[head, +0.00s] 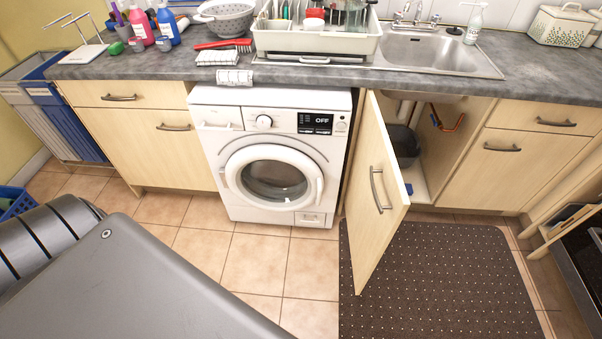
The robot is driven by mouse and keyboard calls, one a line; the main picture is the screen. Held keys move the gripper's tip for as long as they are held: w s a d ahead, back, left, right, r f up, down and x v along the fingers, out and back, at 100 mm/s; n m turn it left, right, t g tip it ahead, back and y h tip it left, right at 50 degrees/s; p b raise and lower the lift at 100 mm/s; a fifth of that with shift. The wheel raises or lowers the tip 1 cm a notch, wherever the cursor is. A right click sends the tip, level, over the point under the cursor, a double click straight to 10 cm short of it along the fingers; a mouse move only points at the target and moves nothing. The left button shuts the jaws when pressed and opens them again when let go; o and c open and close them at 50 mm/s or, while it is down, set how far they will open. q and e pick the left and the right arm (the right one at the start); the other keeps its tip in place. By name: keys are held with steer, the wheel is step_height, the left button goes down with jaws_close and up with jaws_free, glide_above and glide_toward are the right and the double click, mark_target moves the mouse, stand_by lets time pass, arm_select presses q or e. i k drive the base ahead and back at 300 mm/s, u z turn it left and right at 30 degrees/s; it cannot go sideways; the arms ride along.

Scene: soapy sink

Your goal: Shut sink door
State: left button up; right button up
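The sink door (372,193) is a pale wood cabinet door with a grey bar handle (379,190). It stands wide open under the sink (425,50), hinged at the left beside the washing machine and swung out toward me. The open cabinet (415,150) shows a dark bin (402,146), an orange pipe and a small blue item inside. Neither of my grippers shows in the head view. Only a grey part of my own body fills the lower left.
A white washing machine (270,157) stands directly left of the door. A dark dotted mat (440,280) lies on the tiled floor below and right of the door. A dish rack (312,42) stands on the counter. Floor in front of the washing machine is clear.

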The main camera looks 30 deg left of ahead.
mark_target(376, 201)
steer(key=u, duration=0.35)
steer(key=i, duration=0.5)
steer(key=z, duration=1.35)
